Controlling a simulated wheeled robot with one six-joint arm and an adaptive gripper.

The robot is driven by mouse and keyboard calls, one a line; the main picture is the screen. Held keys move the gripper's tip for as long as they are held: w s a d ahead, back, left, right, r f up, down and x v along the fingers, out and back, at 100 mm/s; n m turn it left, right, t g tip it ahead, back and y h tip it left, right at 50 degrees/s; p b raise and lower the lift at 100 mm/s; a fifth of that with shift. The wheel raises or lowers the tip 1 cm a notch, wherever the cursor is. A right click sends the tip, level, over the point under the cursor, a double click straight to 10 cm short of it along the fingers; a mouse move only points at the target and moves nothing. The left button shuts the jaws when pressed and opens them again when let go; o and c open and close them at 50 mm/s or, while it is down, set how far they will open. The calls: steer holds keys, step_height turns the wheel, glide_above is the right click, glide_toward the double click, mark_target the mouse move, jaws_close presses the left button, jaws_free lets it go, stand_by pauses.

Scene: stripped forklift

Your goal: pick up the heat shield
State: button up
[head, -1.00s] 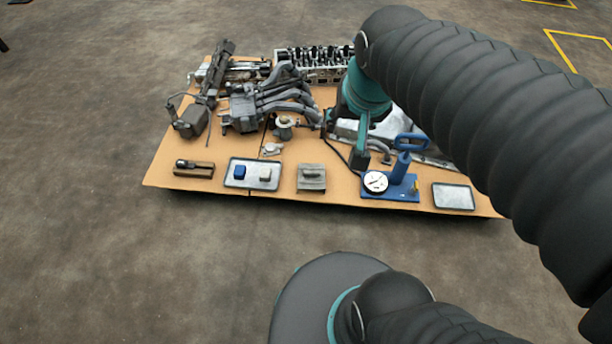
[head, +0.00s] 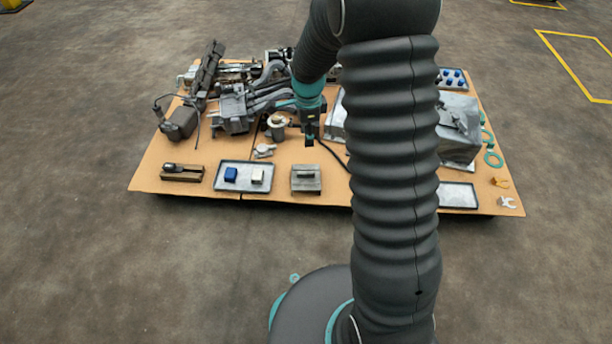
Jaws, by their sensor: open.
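A large silver, angular sheet-metal part (head: 458,128), which looks like the heat shield, lies on the right half of the brown board. My arm crosses in front of it and hides its middle; its left end shows just right of my gripper. My gripper (head: 310,138) points down over the middle of the board, left of the silver part and right of a small flanged part (head: 277,124). It is open and small in view, with nothing seen between its fingers.
Grey manifold pipes (head: 265,98) and other engine parts crowd the board's back left. Along the front are a tool in a holder (head: 182,172), a tray (head: 222,186) with two small blocks, a grey block (head: 306,179) and an empty tray (head: 458,196).

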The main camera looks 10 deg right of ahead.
steer(key=m, duration=0.2)
glide_toward(306, 173)
steer(key=f, duration=0.1)
steer(key=f+b, duration=0.1)
steer(key=f, duration=0.1)
steer(key=shift+w+f+g+b, duration=0.1)
steer(key=shift+w+g+b, duration=0.2)
steer(key=shift+d+f+b, duration=0.15)
steer(key=shift+f+b, duration=0.45)
steer(key=shift+f, duration=2.55)
jaws_close()
